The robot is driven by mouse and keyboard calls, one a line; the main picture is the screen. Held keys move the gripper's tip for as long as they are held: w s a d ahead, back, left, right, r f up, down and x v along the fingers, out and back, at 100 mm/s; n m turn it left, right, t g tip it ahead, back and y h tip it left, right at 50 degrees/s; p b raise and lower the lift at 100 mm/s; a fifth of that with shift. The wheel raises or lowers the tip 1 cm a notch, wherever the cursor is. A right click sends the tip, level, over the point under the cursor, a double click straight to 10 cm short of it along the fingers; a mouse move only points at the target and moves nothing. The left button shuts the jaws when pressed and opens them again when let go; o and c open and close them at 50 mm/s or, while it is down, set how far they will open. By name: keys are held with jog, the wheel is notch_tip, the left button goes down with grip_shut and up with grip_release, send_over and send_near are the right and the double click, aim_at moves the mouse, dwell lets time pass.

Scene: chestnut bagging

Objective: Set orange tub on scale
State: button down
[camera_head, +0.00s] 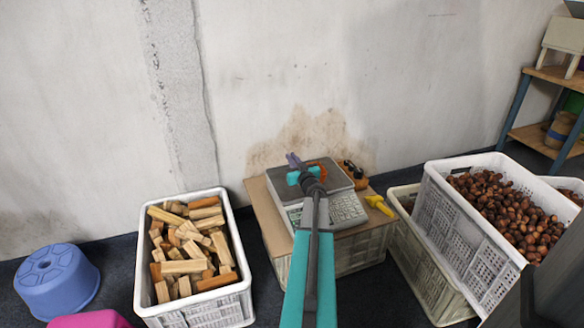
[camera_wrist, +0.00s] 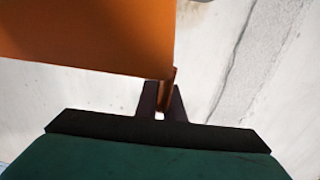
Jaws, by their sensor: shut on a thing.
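The orange tub (camera_wrist: 85,35) fills the upper left of the wrist view. My gripper (camera_wrist: 162,103) is shut on a thin edge of the tub at its lower right corner. In the head view my gripper (camera_head: 294,162) is over the scale, and only a small orange part of the tub (camera_head: 321,168) shows behind my arm. The scale (camera_head: 346,207) has a metal pan and a keypad and sits on a board. My arm covers part of the scale. I cannot tell whether the tub touches the pan.
A white crate of wood blocks (camera_head: 143,290) stands left of the scale. A white crate of chestnuts (camera_head: 450,225) stands at right. A yellow tool (camera_head: 379,205) and dark items (camera_head: 352,170) lie beside the scale. A blue stool (camera_head: 55,280) is far left. The wall is close behind.

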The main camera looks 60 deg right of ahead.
jog(key=shift+f+b, duration=1)
jog(key=shift+f, duration=0.8)
jog(key=c, duration=1.9)
grip_release()
jog(key=shift+o, duration=0.2)
jog(key=shift+p+v, duration=0.3)
jog(key=shift+v, duration=0.85)
jog(key=p+v, duration=0.2)
jog(key=v, duration=0.7)
jog(key=shift+s+a, duration=0.25)
jog(key=shift+s, duration=0.05)
jog(key=shift+s, duration=0.1)
